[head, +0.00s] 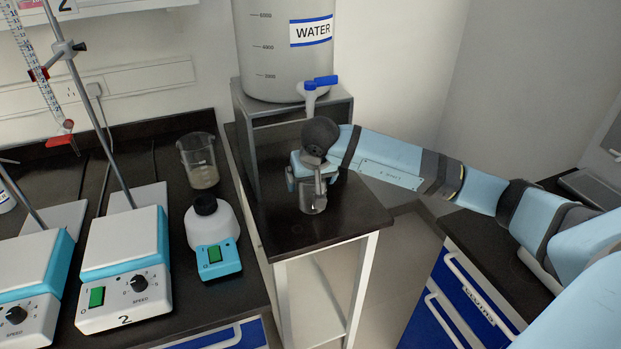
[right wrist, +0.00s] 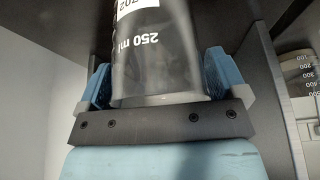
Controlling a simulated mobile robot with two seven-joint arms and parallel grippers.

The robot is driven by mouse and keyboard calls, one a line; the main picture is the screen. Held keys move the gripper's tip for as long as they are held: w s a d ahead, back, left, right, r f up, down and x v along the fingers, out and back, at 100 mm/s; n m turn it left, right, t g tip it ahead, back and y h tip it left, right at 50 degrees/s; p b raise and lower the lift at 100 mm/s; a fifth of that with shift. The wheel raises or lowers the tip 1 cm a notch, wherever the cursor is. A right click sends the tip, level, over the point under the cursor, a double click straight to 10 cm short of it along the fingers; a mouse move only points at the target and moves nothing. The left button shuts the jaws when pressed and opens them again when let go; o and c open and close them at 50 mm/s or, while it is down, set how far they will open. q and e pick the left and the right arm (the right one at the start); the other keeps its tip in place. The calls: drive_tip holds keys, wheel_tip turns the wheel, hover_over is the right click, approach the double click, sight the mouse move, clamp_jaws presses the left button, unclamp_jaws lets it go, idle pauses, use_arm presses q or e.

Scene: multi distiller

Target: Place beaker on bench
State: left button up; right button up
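A clear beaker (head: 312,199) is at the small dark-topped stand (head: 345,222), below the water tank's tap. My right gripper (head: 310,178) is around its sides. In the right wrist view, the beaker (right wrist: 157,55) shows a "250 ml" mark and sits between the two blue fingers (right wrist: 158,82), which appear to press on both sides. The gripper hides part of the beaker in the head view, and I cannot tell whether its base touches the stand. The dark bench (head: 172,255) lies to the left. My left gripper is not in view.
A water tank (head: 280,60) with a blue-handled tap (head: 318,85) stands on a grey riser (head: 262,115). On the bench are another beaker (head: 198,160) with cloudy contents, a small mixer (head: 212,235) and hotplate stirrers (head: 125,265). Blue drawers (head: 465,295) stand at the right.

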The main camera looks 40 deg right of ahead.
drive_tip(key=shift+r, duration=0.2)
drive_tip(key=p+v, duration=0.1)
drive_tip(key=v, duration=1.1)
idle(0.3)
